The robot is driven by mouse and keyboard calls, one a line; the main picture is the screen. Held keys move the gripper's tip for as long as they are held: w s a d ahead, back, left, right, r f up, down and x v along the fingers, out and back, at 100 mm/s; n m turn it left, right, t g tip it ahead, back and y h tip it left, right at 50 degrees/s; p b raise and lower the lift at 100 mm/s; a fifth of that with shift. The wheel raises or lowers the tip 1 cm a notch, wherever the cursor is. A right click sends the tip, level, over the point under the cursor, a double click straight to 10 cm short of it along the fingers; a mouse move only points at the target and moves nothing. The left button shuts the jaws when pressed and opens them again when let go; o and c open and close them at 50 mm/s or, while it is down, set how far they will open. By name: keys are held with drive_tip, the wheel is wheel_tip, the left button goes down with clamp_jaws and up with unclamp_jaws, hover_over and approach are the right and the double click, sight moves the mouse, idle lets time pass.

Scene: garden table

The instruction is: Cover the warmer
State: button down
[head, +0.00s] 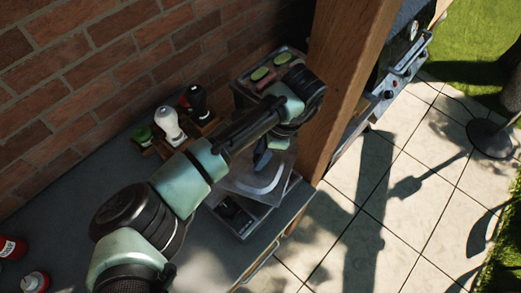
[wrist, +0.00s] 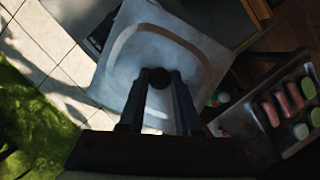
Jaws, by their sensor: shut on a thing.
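My gripper (wrist: 159,85) is shut on the dark round knob (wrist: 160,77) of a pale grey square lid (wrist: 128,62) with a raised inner panel. In the head view the lid (head: 238,184) hangs below my gripper (head: 262,161), over the back part of the warmer. The warmer (head: 243,230) is a metal box on the counter, and its dark inside shows at the near side of the lid. The lid looks turned relative to the warmer's edges. Most of the warmer is hidden by the lid; I cannot tell how high the lid is above it.
A tray (wrist: 252,132) with sausages and green slices stands beside the lid. A wooden rack (head: 147,150) with green, white and black bottles stands by the brick wall. A wooden post (head: 345,80) rises close on the right.

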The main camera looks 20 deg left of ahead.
drive_tip(key=shift+f+b, duration=3.35)
drive_tip(key=shift+f, duration=0.05)
drive_tip(key=shift+f+b, duration=0.3)
drive_tip(key=shift+f, duration=0.25)
drive_tip(key=c, duration=0.5)
unclamp_jaws()
drive_tip(key=shift+r, duration=0.1)
drive_tip(key=v, duration=1.2)
drive_tip(key=shift+w+d+r, duration=0.1)
drive_tip(key=shift+d+r, duration=0.1)
drive_tip(key=shift+r, duration=0.15)
